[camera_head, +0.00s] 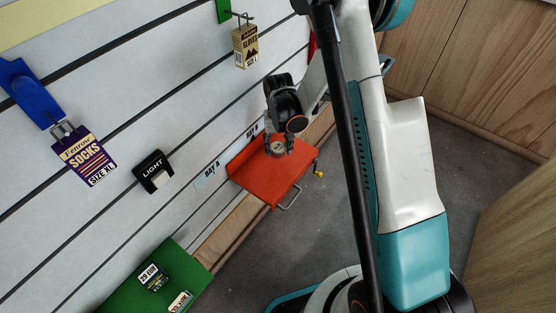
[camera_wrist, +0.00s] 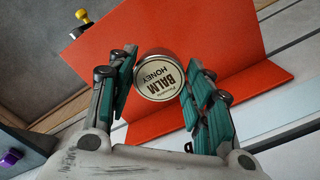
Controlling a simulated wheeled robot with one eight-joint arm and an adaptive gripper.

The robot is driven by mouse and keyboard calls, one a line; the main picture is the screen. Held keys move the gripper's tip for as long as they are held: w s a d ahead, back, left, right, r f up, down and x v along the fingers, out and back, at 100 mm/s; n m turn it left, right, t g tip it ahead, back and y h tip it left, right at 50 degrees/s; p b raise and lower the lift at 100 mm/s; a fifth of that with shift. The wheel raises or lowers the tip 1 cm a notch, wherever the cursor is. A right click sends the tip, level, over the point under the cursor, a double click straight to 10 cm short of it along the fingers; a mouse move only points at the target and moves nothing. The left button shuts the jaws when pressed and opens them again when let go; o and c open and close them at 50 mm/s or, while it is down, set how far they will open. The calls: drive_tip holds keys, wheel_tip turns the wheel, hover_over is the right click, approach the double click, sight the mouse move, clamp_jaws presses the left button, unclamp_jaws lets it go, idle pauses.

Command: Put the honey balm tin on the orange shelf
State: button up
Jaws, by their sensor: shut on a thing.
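The honey balm tin (camera_wrist: 158,79) is a small round metal tin with a cream lid reading "BALM HONEY". My gripper (camera_wrist: 160,86) has its teal-padded fingers on either side of the tin and is shut on it. In the head view the tin (camera_head: 277,148) shows between the fingertips of my gripper (camera_head: 279,146), over the orange shelf (camera_head: 262,184). The orange shelf (camera_wrist: 215,45) fills much of the wrist view behind the tin. I cannot tell whether the tin touches the shelf.
A yellow-knobbed part (camera_head: 318,169) and a wire loop (camera_head: 291,197) sit at the shelf's edge. A green shelf (camera_head: 135,282) is lower left. The orange shelf around the tin looks bare.

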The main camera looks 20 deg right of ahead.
drive_tip(key=shift+f+b, duration=1)
drive_tip(key=shift+f, duration=1.9)
drive_tip(key=shift+f, duration=0.15)
drive_tip(key=o, duration=1.1)
